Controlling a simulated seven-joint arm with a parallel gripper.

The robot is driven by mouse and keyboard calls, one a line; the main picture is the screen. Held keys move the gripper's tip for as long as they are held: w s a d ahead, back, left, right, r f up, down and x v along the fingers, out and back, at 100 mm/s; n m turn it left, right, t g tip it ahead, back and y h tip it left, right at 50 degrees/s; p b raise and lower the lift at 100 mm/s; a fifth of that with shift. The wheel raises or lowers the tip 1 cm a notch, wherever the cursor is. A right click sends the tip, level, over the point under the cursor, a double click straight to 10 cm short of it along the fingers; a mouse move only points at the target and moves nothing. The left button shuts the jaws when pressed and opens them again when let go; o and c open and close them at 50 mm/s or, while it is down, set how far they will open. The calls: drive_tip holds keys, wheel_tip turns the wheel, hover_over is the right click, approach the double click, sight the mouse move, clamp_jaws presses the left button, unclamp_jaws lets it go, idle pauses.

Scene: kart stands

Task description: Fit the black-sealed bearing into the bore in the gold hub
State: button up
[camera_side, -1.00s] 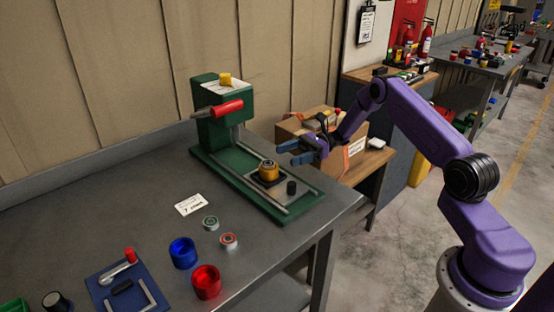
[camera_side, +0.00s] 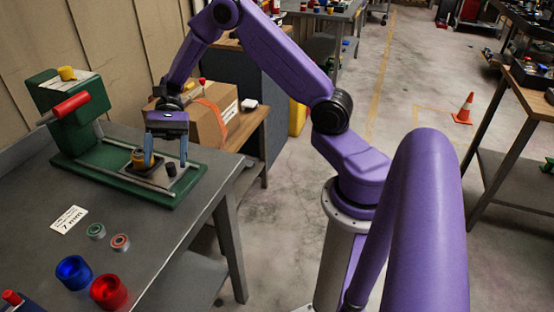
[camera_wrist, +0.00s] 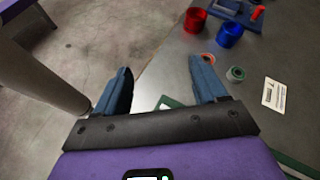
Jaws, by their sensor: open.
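The gold hub (camera_side: 139,159) stands on a plate on the green press base in the side view. A small black cylinder (camera_side: 171,169) stands to its right; I cannot tell whether it is the black-sealed bearing. My gripper (camera_side: 166,160) is open, fingers pointing down, around or just above the hub and cylinder. The left finger overlaps the hub's edge in the picture; contact cannot be told. The hub's bore is not clear. The wrist view shows both fingers of my gripper (camera_wrist: 163,80) wide apart with nothing between them; the hub is hidden there.
A green-ringed bearing (camera_side: 96,231) and a red-ringed bearing (camera_side: 120,242) lie on the bench, near a blue cup (camera_side: 73,272) and a red cup (camera_side: 108,291). The green press (camera_side: 68,105) with a red handle stands behind left. A cardboard box (camera_side: 205,125) is behind my gripper.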

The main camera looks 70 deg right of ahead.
drive_tip(key=s+a+r+n+g+h, duration=0.1)
drive_tip(key=s+a+r+n+h, duration=0.15)
drive_tip(key=s+n+h, duration=0.4)
drive_tip(key=s+d+r+n+t+h, duration=0.1)
drive_tip(key=s+d+n+t+h, duration=0.1)
drive_tip(key=s+n, duration=0.6)
drive_tip(key=s+d+r+n+t+h, duration=0.1)
drive_tip(key=s+d+n+t+h, duration=0.1)
drive_tip(key=s+n+t, duration=0.3)
drive_tip(key=s+n, duration=0.3)
drive_tip(key=s, duration=0.4)
drive_tip(key=shift+s+d, duration=0.15)
drive_tip(key=shift+d, duration=0.15)
